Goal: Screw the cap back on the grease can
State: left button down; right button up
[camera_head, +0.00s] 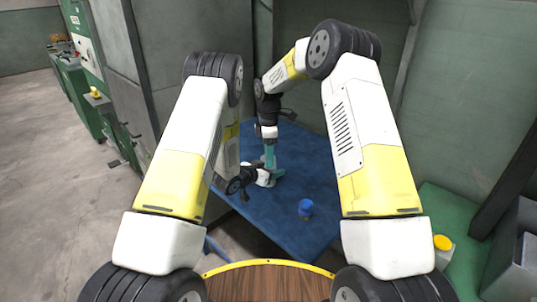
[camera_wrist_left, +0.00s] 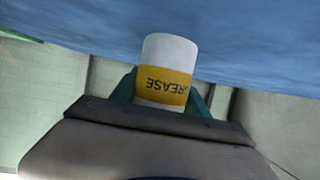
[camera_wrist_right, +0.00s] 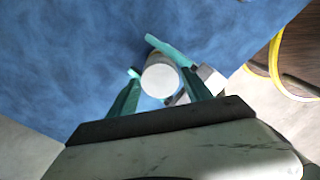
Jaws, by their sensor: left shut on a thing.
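The grease can (camera_wrist_left: 165,72) is white with a yellow label. My left gripper (camera_wrist_left: 160,95) is shut on it, with a teal finger on each side. In the head view the can (camera_head: 264,178) is low over the blue table, with my left gripper coming in from the left. My right gripper (camera_head: 269,160) points down from above, close to the can. In the right wrist view a round white top (camera_wrist_right: 160,80) lies between the right gripper's (camera_wrist_right: 158,85) two spread teal fingers. Whether this is the cap or the can's own top, and whether the fingers touch it, cannot be told.
The blue table (camera_head: 285,225) is mostly clear. A small blue container (camera_head: 305,208) stands on it, right of the grippers. A yellow-topped container (camera_head: 443,243) is at the right, off the table. Grey cabinets and walls stand behind.

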jog(key=shift+o, duration=0.6)
jog(key=shift+r, duration=2.3)
jog(key=shift+c, duration=0.4)
jog(key=n, duration=0.2)
jog(key=r+n, duration=0.1)
jog(key=n, duration=0.3)
jog(key=shift+r, duration=0.3)
jog(key=n, duration=0.2)
jog(key=r+n, duration=0.1)
jog(key=n, duration=0.3)
jog(key=shift+r, duration=0.25)
jog(key=shift+f, duration=0.1)
jog(key=shift+a+f, duration=0.1)
jog(key=shift+f, duration=3.8)
